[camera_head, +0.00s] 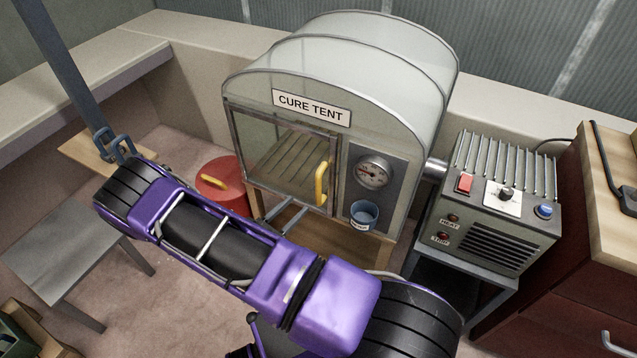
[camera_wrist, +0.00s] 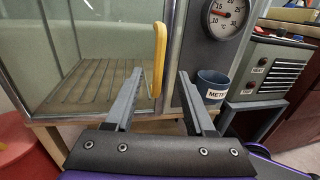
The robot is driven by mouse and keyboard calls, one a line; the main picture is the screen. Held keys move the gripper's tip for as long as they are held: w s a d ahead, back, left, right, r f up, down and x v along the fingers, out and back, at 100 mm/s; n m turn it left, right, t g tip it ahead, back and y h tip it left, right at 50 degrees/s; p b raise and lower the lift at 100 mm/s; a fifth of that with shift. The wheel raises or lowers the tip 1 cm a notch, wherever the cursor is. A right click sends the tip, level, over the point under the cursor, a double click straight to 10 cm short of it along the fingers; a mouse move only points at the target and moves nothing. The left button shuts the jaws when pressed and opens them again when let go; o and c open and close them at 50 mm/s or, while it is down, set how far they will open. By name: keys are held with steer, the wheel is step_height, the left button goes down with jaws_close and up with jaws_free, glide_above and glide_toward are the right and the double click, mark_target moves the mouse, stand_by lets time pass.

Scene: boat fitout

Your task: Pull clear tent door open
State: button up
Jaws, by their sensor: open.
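The cure tent (camera_head: 311,106) is a grey, round-topped cabinet with a clear door (camera_head: 268,150) in its front left; the door looks shut. A slatted rack shows through it. The upright yellow handle (camera_head: 321,183) is on the door's right side. In the wrist view the handle (camera_wrist: 159,58) appears between and just beyond my fingertips, nearer the left one. My gripper (camera_head: 295,204) is open and empty, low in front of the door; its fingers also show in the wrist view (camera_wrist: 160,74). I cannot tell whether a finger touches the handle.
A gauge (camera_head: 375,171) and a blue cup (camera_head: 364,214) are right of the door. A heater box (camera_head: 491,205) stands further right, beside a wooden cabinet (camera_head: 600,230). A red can (camera_head: 222,188) is at the tent's lower left. A grey table (camera_head: 62,248) stands at left.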

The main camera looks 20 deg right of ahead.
mark_target(316, 187)
steer(key=x, duration=1.1)
jaws_close()
stand_by(1.1)
